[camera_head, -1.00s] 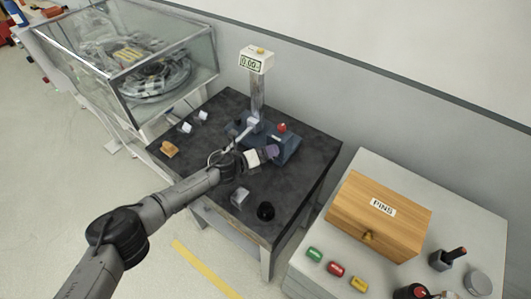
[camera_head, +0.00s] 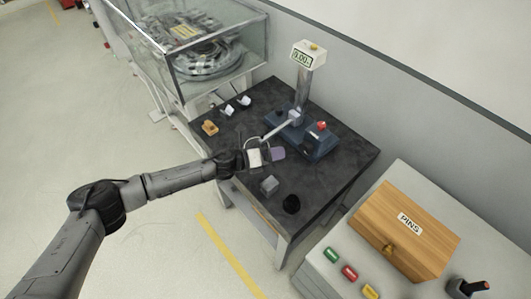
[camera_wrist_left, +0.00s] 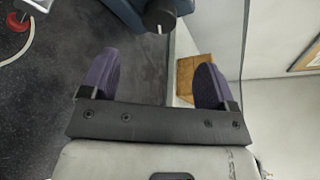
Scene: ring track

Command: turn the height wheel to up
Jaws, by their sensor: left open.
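The height gauge has a dark blue base (camera_head: 322,146), a grey column and a white display head (camera_head: 308,54), and stands at the back of the black table. In the left wrist view, a dark round wheel (camera_wrist_left: 160,14) with a white mark sits at the blue base (camera_wrist_left: 122,10), at the top edge and partly cut off. I cannot make out this wheel in the head view. My left gripper (camera_head: 266,155), with purple fingers, is open and empty, in front of and left of the base. In the wrist view its fingers (camera_wrist_left: 156,82) stand apart, short of the wheel. My right gripper is not in view.
A grey block (camera_head: 269,185) and a black round knob (camera_head: 291,204) are near the table's front. An orange-brown block (camera_head: 209,127) is at its left. A glass case (camera_head: 205,45) stands behind left. A wooden PINS box (camera_head: 405,232) is on the right bench.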

